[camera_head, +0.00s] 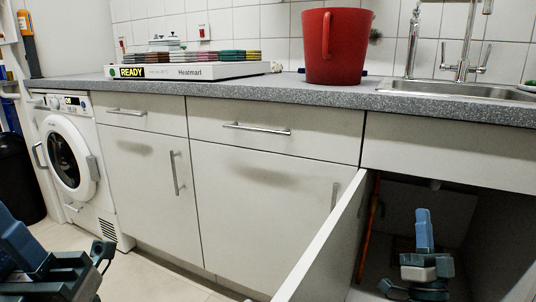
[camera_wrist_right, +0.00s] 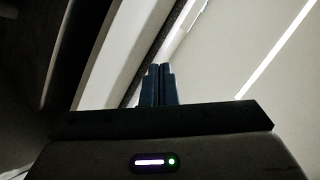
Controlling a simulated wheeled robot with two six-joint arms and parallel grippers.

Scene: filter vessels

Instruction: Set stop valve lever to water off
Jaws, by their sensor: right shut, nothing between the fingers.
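My right gripper (camera_head: 424,232) is inside the open cabinet under the sink. In the right wrist view its two dark blue fingers (camera_wrist_right: 159,84) are pressed together with nothing between them. I cannot make out the stop valve lever in either view; the cabinet interior is dark. A thin orange-red pipe or rod (camera_head: 369,230) stands upright at the left inside the cabinet, left of my right gripper and apart from it. My left arm shows at the lower left, and its finger opening is not clear.
The open cabinet door (camera_head: 322,245) juts out left of my right arm. The grey worktop (camera_head: 240,91) carries a red bucket (camera_head: 331,48) and a white Heatmart box (camera_head: 195,71). A steel sink (camera_head: 460,89) is at right and a washing machine (camera_head: 70,160) at left.

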